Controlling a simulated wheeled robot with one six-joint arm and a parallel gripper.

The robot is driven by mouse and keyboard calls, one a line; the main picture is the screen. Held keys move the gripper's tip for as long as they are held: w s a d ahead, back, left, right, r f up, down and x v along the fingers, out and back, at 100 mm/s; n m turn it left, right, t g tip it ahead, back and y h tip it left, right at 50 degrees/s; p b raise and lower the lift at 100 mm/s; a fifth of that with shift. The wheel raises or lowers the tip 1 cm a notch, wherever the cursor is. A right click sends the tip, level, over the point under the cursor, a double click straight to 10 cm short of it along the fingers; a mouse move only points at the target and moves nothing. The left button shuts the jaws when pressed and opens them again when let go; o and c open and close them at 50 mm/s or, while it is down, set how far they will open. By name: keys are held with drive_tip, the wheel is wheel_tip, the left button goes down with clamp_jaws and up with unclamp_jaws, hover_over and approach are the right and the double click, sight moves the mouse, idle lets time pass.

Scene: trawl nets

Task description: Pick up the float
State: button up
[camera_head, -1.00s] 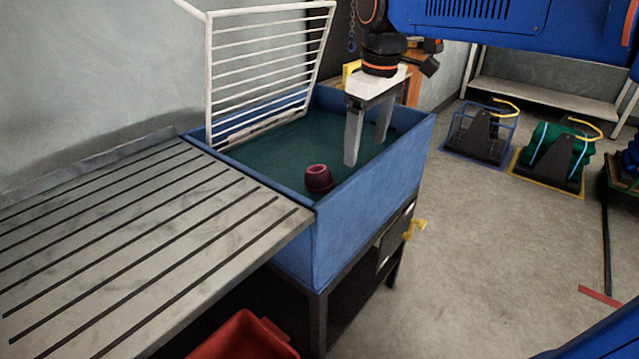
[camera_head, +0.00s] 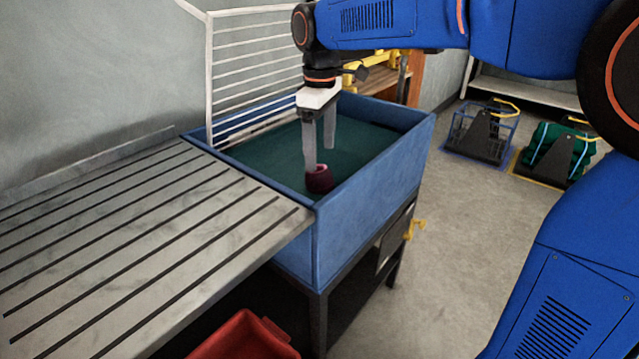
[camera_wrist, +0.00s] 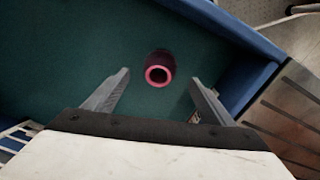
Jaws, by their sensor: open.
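The float (camera_head: 320,181) is a small dark red ring-shaped piece with a hollow top. It lies on the green floor of the blue tank (camera_head: 372,187), near the front wall. My gripper (camera_head: 319,160) is open, pointing down inside the tank, with its fingertips by the float in the head view; one finger partly covers the float there. In the wrist view the float (camera_wrist: 159,70) shows its pink rim and sits beyond the fingertips, roughly midway between them and apart from both. Nothing is between the fingers of my gripper (camera_wrist: 160,78).
A slatted metal table (camera_head: 140,235) adjoins the tank on the left. A white barred grid (camera_head: 252,70) stands up at the tank's back. A red crate (camera_head: 245,338) is below. Weighted frames (camera_head: 484,132) stand on the floor at right.

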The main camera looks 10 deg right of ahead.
sight(320, 183)
wheel_tip(320, 183, down, 10)
drive_tip(key=shift+f, duration=0.15)
idle(0.5)
drive_tip(key=c, duration=1.2)
